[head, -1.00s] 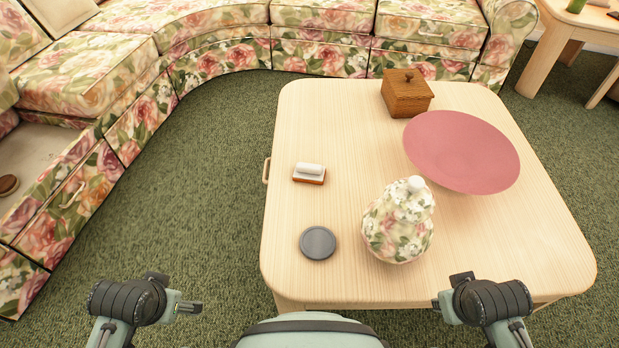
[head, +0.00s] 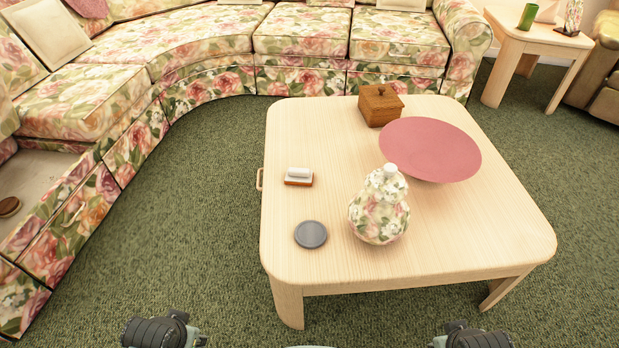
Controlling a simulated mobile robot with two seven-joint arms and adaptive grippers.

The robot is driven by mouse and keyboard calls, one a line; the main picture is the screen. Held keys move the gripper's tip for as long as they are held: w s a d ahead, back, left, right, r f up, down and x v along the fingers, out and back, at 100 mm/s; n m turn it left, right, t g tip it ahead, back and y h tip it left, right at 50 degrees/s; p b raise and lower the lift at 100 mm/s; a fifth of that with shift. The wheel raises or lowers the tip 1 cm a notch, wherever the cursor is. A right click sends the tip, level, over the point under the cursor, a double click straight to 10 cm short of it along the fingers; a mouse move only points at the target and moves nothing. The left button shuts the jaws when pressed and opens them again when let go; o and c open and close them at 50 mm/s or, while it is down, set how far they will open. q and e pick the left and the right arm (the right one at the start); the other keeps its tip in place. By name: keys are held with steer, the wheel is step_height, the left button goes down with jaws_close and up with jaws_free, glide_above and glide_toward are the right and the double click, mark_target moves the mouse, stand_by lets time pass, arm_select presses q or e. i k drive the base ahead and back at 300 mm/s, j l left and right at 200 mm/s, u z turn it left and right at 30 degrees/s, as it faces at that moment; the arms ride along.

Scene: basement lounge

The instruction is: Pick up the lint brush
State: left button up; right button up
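A small block with a white top and an orange-brown base, which looks like the lint brush (head: 299,177), lies on the light wood coffee table (head: 420,265). It is near the table's left edge, close to the handle there. Nothing touches it. Only dark and pale green parts of my two arms show at the bottom edge of the head view, well short of the table. Neither gripper's fingers can be seen.
A grey disc (head: 311,234), a floral jar (head: 380,215), a wide pink dish (head: 430,150) and a wooden box (head: 380,105) stand on the table. A floral sofa (head: 200,50) curves behind and left. Green carpet (head: 200,200) is clear left of the table.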

mark_target(295, 176)
steer(key=j+z, duration=0.25)
steer(key=z, duration=0.2)
steer(key=k+j+z, duration=0.15)
steer(key=z, duration=0.3)
steer(key=k+j+z, duration=0.15)
steer(key=z, duration=0.3)
steer(key=j+z, duration=0.15)
steer(key=z, duration=0.3)
steer(key=k+j+z, duration=0.1)
steer(key=z, duration=0.3)
steer(key=k+j+z, duration=0.1)
steer(key=z, duration=0.35)
steer(key=k+z, duration=0.1)
steer(key=z, duration=0.3)
steer(key=k+j+z, duration=0.1)
steer(key=z, duration=0.3)
steer(key=k+j+z, duration=0.15)
steer(key=z, duration=0.25)
steer(key=k+z, duration=0.15)
steer(key=z, duration=0.25)
steer(key=k+z, duration=0.15)
steer(key=z, duration=0.25)
steer(key=k+j+u, duration=0.25)
steer(key=k, duration=0.2)
steer(key=k+j+u, duration=0.2)
steer(key=k+j, duration=0.2)
steer(key=k+j+u, duration=0.25)
steer(key=u, duration=0.15)
steer(key=k+j+u, duration=0.2)
steer(key=j+u, duration=0.25)
